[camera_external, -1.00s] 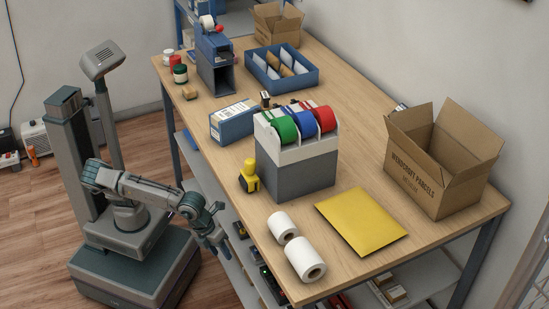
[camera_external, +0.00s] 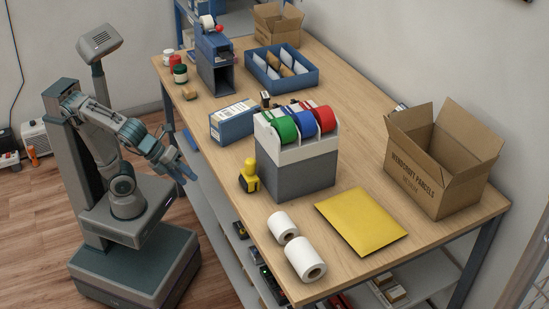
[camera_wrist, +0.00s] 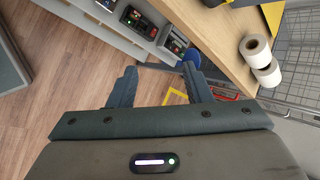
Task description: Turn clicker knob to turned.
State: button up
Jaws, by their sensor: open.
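My gripper (camera_external: 180,172) is raised beside the left edge of the wooden counter, over the gap between my base and the counter. In the wrist view my gripper (camera_wrist: 158,70) is open and empty, with its two dark fingers spread above the floor and lower shelf. I cannot make out a clicker knob for certain. A blue device (camera_external: 214,62) with a small red part stands at the far end of the counter. A small yellow and black item (camera_external: 249,178) stands near the left edge. My gripper touches neither.
The counter (camera_external: 350,120) also holds a tape dispenser (camera_external: 296,175), a blue box (camera_external: 233,122), white rolls (camera_external: 305,258), a yellow envelope (camera_external: 361,221) and an open carton (camera_external: 440,170). Small dark devices (camera_wrist: 140,22) sit on the lower shelf.

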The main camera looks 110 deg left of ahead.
jog(key=w+a+r+p, duration=0.2)
jog(key=w+a+p, duration=0.1)
jog(key=w+p, duration=0.1)
jog(key=w+d+f+m+t+y+p, duration=0.2)
jog(key=w+d+f+t+p, duration=0.1)
jog(key=w+d+f, duration=0.2)
jog(key=w+a+f+m+g+y+b, duration=0.15)
jog(key=a+f, duration=0.25)
jog(key=f, duration=0.8)
jog(key=w+a+f+m+g+y+b, duration=0.1)
jog(key=a+f+m+y+b, duration=0.2)
jog(key=f, duration=0.9)
jog(key=w+a+f+g+y+b, duration=0.1)
jog(key=a+f+y+b, duration=0.2)
jog(key=f, duration=0.9)
jog(key=shift+h, duration=0.35)
jog(key=b+x, duration=0.1)
jog(key=x, duration=0.3)
jog(key=b+x, duration=0.1)
jog(key=x, duration=0.3)
jog(key=b+x, duration=0.1)
jog(key=x, duration=0.3)
jog(key=shift+s+a+r, duration=0.15)
jog(key=shift+a, duration=0.5)
jog(key=shift+w+a+b, duration=0.3)
jog(key=shift+w+a, duration=0.05)
jog(key=shift+a, duration=0.1)
